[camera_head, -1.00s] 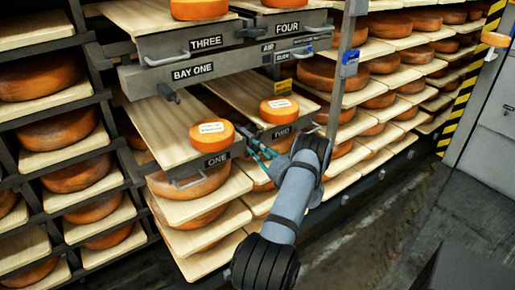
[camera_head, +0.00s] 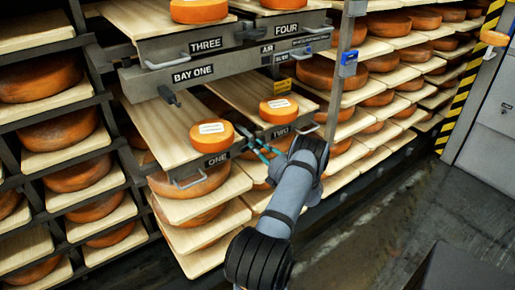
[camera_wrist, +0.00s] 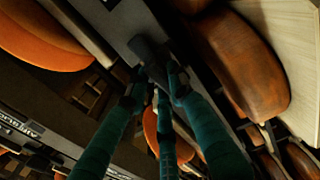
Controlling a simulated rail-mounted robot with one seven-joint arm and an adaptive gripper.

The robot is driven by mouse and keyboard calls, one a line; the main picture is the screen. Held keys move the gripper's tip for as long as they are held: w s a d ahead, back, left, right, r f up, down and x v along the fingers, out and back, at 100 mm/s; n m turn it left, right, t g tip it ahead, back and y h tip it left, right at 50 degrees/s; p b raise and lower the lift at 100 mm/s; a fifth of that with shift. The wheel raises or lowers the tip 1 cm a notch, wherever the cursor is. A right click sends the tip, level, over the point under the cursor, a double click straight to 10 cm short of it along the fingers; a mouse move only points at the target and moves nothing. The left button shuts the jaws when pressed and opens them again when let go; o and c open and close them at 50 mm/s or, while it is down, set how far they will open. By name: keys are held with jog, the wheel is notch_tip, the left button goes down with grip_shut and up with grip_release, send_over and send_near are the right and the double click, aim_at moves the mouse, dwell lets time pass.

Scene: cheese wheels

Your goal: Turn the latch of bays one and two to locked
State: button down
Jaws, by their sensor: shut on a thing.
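My gripper (camera_head: 262,150) has teal fingers and is beside the fronts of the drawers marked ONE (camera_head: 217,160) and TWO (camera_head: 279,131). In the wrist view its fingers (camera_wrist: 158,85) are closed around a dark lever (camera_wrist: 148,48), which looks like a latch, on a grey metal front (camera_wrist: 115,22). Which bay this lever belongs to I cannot tell. Another dark latch (camera_head: 169,95) hangs under the BAY ONE sign (camera_head: 193,73), clear of my gripper. My arm hides part of the area right of the TWO drawer.
Labelled orange cheese wheels (camera_head: 212,136) (camera_head: 278,109) sit on the boards of ONE and TWO. Drawers THREE (camera_head: 206,44) and FOUR (camera_head: 287,29) are above. Racks of cheese stand left and right.

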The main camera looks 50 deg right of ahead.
jog(key=shift+m, duration=0.6)
jog(key=c, duration=1.5)
grip_release()
jog(key=shift+s, duration=0.15)
jog(key=v, duration=1.1)
jog(key=shift+s+a, duration=0.1)
jog(key=shift+s, duration=0.3)
jog(key=shift+w, duration=0.1)
jog(key=x, duration=1.2)
